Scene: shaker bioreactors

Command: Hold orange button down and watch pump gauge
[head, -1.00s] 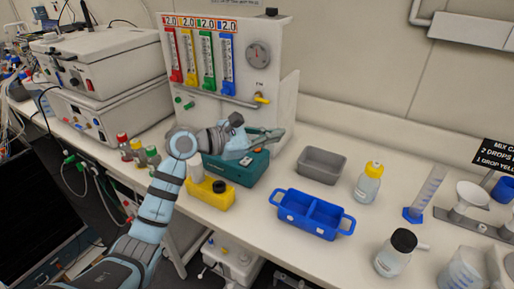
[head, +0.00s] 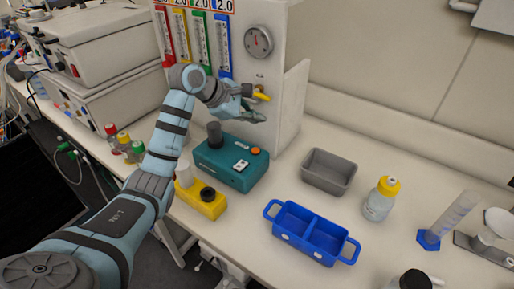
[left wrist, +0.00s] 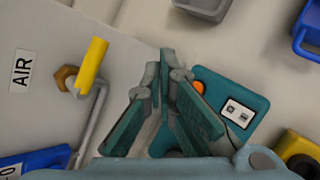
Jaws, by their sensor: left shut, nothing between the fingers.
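The teal pump box (head: 222,172) stands on the bench with an orange button (head: 255,151) and a small white switch plate on top. The button (left wrist: 198,87) also shows in the left wrist view, beside my fingers. My left gripper (head: 258,114) is shut and empty, above the box and below the yellow valve handle (head: 262,97). It looks apart from the button. My right gripper is not in view.
Coloured flow tubes (head: 196,40) line the panel. A yellow block (head: 204,203) stands before the pump. A grey bin (head: 328,172), a blue two-part tray (head: 310,232) and a yellow-capped bottle (head: 381,199) stand to the right. Bare bench lies between the pump and these containers.

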